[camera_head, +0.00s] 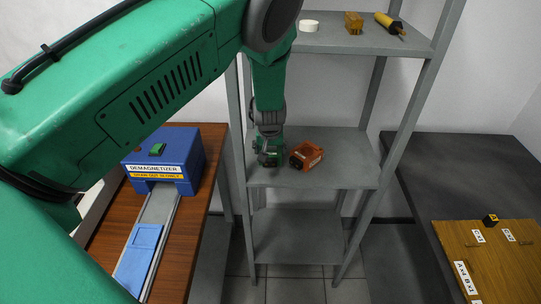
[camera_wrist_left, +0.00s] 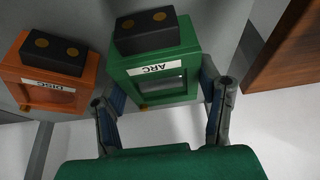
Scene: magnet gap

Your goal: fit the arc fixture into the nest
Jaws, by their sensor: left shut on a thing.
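The arc fixture (camera_wrist_left: 192,57) is a green frame with a white ARC label and a black block on top. In the wrist view it sits between the two fingers of my left gripper (camera_wrist_left: 163,100), which is shut on it. In the head view my left gripper (camera_head: 268,137) reaches down to the middle shelf, and the green fixture (camera_head: 268,158) shows small below it. I cannot tell whether the fixture touches the shelf. I cannot pick out the nest for certain. My right gripper is not in view.
An orange fixture labelled DISC (camera_wrist_left: 50,88) stands close beside it on the grey shelf (camera_head: 335,174). The shelf posts (camera_head: 376,180) stand nearby. A blue demagnetizer (camera_head: 163,162) is on the left table. A wooden board (camera_head: 490,265) with labels lies on the right bench.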

